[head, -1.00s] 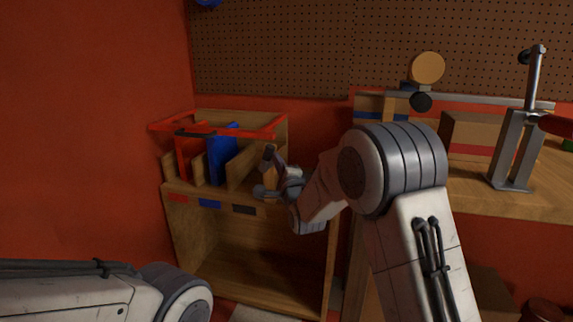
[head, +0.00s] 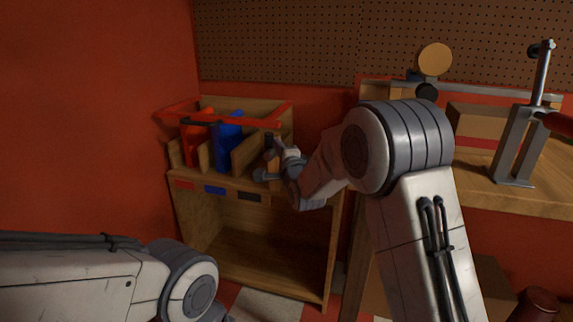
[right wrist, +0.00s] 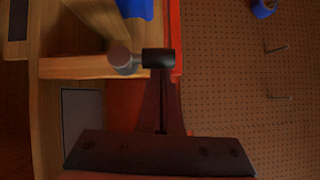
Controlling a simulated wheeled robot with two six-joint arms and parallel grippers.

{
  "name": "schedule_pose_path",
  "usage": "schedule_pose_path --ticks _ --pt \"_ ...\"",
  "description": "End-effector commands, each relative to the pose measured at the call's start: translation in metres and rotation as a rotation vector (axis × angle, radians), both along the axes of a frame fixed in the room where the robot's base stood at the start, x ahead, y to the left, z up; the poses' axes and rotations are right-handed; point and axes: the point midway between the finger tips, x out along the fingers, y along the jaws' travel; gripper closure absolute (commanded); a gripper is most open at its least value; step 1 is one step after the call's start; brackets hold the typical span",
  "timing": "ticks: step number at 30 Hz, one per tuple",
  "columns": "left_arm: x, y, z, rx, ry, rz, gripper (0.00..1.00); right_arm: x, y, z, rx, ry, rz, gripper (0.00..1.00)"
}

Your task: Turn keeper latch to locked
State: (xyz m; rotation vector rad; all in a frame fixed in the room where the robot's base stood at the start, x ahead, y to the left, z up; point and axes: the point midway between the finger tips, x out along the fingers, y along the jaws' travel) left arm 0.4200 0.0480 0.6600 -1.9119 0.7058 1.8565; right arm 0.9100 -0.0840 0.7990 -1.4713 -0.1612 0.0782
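The wooden rack (head: 215,180) stands at centre left in the head view, with a red frame (head: 262,124) around its top. A grey round knob (right wrist: 122,58) with a black cylindrical grip (right wrist: 158,58), which looks like the keeper latch, sits by the rack's edge in the right wrist view. Its locked or unlocked position cannot be told. My right gripper (right wrist: 161,90) has its fingers together, with only a thin seam between them. Their tips are at the black grip; contact is unclear. In the head view my right gripper (head: 268,172) is at the rack's right front. My left gripper is out of view.
Red (head: 197,147) and blue (head: 229,145) upright pieces stand in the rack's slots. A wooden bench (head: 510,196) with a metal lever stand (head: 518,150) is at the right. The pegboard (head: 275,45) is behind. The rack's lower bay is open.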

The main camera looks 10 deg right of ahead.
Motion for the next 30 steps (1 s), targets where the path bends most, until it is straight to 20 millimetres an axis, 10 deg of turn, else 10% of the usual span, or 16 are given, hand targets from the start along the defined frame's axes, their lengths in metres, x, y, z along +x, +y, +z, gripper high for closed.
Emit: schedule_pose_path --ticks 8,30 --pt "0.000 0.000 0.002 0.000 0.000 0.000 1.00 -0.007 -0.001 0.001 0.000 0.000 0.001 1.00" --pt "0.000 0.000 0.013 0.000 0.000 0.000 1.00 -0.104 -0.016 -0.006 0.000 -0.001 0.000 1.00"
